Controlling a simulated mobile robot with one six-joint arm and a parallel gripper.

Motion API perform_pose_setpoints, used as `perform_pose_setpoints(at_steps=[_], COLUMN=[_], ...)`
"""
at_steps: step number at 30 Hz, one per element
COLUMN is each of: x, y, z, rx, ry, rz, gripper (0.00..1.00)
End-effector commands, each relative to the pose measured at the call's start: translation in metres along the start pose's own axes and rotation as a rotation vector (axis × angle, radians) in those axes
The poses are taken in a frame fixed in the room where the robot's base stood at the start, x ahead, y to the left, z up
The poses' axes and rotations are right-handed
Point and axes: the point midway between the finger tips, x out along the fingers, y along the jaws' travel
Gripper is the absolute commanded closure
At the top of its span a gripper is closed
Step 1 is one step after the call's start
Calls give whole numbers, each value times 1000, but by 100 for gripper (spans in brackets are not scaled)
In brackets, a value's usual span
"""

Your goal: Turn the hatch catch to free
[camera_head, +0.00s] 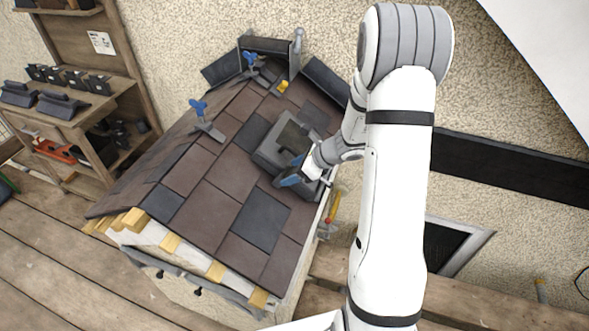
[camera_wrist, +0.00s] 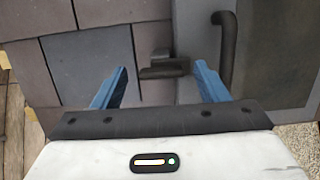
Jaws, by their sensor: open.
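The grey roof hatch (camera_head: 272,152) sits in the tiled slope in the head view, partly covered by my wrist and gripper. In the wrist view the hatch (camera_wrist: 272,45) fills the right side and carries a dark bent handle (camera_wrist: 228,48). The dark catch (camera_wrist: 165,70) shows by the hatch's edge, its bar lying roughly crosswise in the picture. My gripper (camera_wrist: 161,67) has its two blue fingers apart, one on each side of the catch, with gaps to both. In the head view my gripper (camera_head: 291,176) is at the hatch's lower edge; the catch is not discernible there.
Brown and dark grey tiles (camera_head: 208,165) cover the slope around the hatch. Two blue-topped tools (camera_head: 205,120) (camera_head: 251,66) and a small yellow item (camera_head: 283,86) are on the roof. A wooden shelf (camera_head: 95,125) with dark parts stands at left. Wooden decking is below.

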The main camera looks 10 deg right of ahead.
Motion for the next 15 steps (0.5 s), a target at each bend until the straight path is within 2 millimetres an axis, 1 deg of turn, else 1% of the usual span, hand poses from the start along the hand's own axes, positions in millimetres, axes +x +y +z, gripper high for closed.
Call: perform_pose_setpoints(at_steps=[7,8,15], x=[1,1,1], y=[0,0,0], z=[0,0,0], rx=[-1,-1,-1], ry=[0,0,0], rz=[-1,-1,0], gripper=[33,34,54])
